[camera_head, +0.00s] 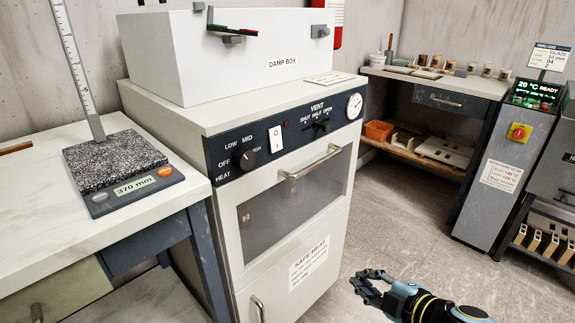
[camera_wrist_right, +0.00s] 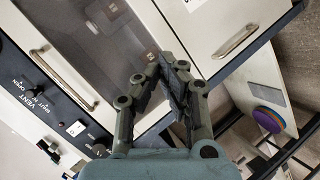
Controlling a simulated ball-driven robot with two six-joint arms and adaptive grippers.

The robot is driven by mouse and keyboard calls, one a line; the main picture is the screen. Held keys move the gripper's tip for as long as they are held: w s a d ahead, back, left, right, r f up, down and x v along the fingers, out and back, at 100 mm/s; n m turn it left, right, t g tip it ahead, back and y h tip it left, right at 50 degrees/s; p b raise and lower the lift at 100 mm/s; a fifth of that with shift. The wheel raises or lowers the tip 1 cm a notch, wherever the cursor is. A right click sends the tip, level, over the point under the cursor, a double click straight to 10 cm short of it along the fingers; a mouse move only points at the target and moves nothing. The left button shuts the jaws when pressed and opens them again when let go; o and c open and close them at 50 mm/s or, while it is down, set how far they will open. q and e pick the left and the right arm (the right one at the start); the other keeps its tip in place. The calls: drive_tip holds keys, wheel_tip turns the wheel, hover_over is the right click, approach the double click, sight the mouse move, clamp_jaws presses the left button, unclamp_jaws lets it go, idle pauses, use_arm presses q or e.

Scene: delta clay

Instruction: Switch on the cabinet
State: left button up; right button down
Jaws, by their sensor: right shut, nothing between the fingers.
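The cream cabinet (camera_head: 236,112) stands in the middle of the head view. Its dark panel carries a white rocker switch (camera_head: 276,139) marked O and I, a black heat knob (camera_head: 245,158), a vent slider (camera_head: 321,126) and a round gauge (camera_head: 354,106). I cannot tell the rocker's position. My right gripper (camera_head: 366,283) is shut and empty, low in front of the cabinet's right side, apart from it. In the right wrist view the gripper (camera_wrist_right: 172,62) covers part of the cabinet front, and the switch (camera_wrist_right: 75,128) shows at lower left. My left gripper is not in view.
A white damp box (camera_head: 215,70) sits on the cabinet. The oven door handle (camera_head: 310,163) juts out below the panel. A bench with a granite gauge (camera_head: 115,165) stands at left, a grey control post (camera_head: 500,160) at right. The floor (camera_head: 400,220) between is clear.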

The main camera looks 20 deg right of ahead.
drive_tip(key=w+a+r+n+t+y+p, duration=0.1)
drive_tip(key=r+n, duration=0.3)
drive_tip(key=r, duration=0.8)
drive_tip(key=w+a+r+n+t+y+p, duration=0.1)
drive_tip(key=w+a+r+n+y+p, duration=0.1)
drive_tip(key=r, duration=1)
drive_tip(key=w+a+n+y, duration=0.1)
drive_tip(key=w+n, duration=0.1)
drive_tip(key=shift+w+a+r+n+t+p, duration=0.15)
drive_tip(key=shift+r+n+t+p, duration=0.1)
drive_tip(key=shift+n+t+p, duration=0.1)
drive_tip(key=shift+w, duration=0.15)
approach(278, 151)
drive_tip(key=x, duration=0.7)
drive_tip(key=shift+w+a, duration=0.1)
drive_tip(key=shift+w, duration=0.05)
